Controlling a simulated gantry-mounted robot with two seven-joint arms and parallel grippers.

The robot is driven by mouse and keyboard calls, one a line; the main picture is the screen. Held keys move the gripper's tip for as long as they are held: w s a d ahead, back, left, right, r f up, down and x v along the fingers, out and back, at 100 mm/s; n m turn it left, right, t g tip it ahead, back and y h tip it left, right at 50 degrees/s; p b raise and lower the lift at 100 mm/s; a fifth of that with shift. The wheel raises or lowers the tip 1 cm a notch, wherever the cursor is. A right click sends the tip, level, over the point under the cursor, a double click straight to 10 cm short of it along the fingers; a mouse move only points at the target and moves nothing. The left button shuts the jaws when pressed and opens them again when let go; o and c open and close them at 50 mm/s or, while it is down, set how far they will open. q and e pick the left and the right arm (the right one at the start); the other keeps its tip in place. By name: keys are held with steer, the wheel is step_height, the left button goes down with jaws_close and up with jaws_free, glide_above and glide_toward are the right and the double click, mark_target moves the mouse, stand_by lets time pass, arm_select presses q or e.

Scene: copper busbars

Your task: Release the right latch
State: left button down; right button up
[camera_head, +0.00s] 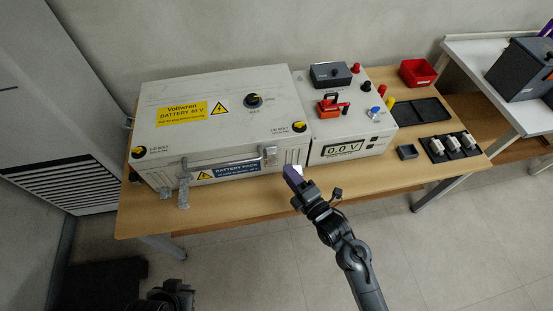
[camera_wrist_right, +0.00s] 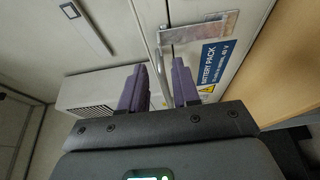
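The right latch (camera_head: 270,156) is a silver metal piece at the right end of the white battery box's (camera_head: 160,87) front edge, beside the blue BATTERY PACK label (camera_head: 237,168). In the right wrist view a silver plate (camera_wrist_right: 203,27), apparently this latch, lies beyond the fingertips at the label's end (camera_wrist_right: 215,62). The left latch (camera_head: 184,185) hangs down the front. My right gripper (camera_head: 294,177) has purple fingers, is in front of the box's right corner and is apart from the latch. The right wrist view shows its fingers (camera_wrist_right: 158,85) apart with nothing held.
A grey meter box (camera_head: 350,150) with a 0.0 V display adjoins the battery box. The wooden table (camera_head: 410,178) also holds a red bin (camera_head: 417,73), a black tray (camera_head: 432,111) and a block of white parts (camera_head: 437,147). The floor in front is clear.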

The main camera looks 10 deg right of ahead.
steer(key=b, duration=0.2)
glide_above(272, 160)
steer(key=a+v, duration=0.1)
steer(key=v, duration=0.3)
steer(key=shift+d, duration=0.15)
jaws_close()
stand_by(0.9)
